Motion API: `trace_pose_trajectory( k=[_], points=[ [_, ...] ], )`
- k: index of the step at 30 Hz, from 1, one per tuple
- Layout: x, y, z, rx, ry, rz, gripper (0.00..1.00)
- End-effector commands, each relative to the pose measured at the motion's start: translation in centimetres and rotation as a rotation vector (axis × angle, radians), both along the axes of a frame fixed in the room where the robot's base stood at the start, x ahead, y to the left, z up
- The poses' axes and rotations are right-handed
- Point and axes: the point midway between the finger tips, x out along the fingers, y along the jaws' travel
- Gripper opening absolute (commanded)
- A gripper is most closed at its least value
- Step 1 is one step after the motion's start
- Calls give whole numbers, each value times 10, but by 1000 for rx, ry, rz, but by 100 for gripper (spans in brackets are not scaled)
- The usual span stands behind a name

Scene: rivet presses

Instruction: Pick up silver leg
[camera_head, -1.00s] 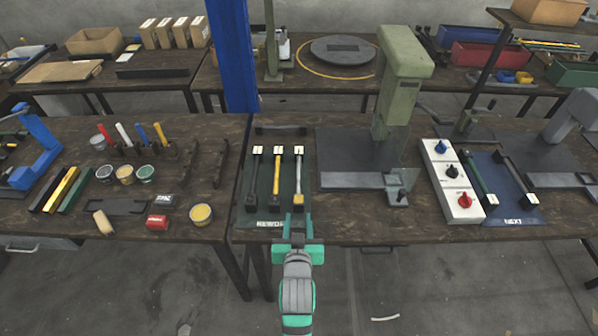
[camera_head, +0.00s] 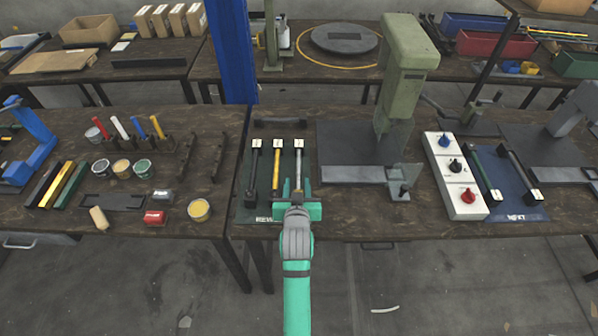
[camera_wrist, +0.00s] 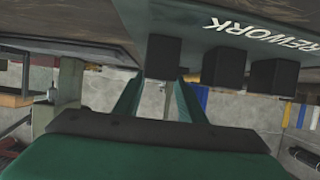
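The silver leg (camera_head: 299,163) is the rightmost of three legs on the dark green mat (camera_head: 263,190) in the head view. It has a pale tag at its far end. A yellow leg (camera_head: 277,165) and a black leg (camera_head: 253,170) lie to its left. My gripper (camera_head: 294,188) is at the near end of the silver leg, its two fingers apart. In the wrist view, the open fingers (camera_wrist: 159,92) point toward the leftmost black end block (camera_wrist: 162,57), which appears to belong to the silver leg. Contact cannot be told. My gripper partly hides the leg's near end.
A green press (camera_head: 405,70) with a grey base plate stands right of the mat. A white control box (camera_head: 455,175) with knobs is further right, beside a blue mat (camera_head: 515,190). Cans and tools cover the left table. A blue post (camera_head: 231,50) rises behind.

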Motion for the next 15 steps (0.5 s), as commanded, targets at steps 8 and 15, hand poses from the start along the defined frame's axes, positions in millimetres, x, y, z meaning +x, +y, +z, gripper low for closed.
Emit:
trace_pose_trajectory(
  k=[8,15],
  points=[
    [25,-5,-7,0,0,-7,37],
    [50,-5,-17,0,0,-6,37]
  ],
)
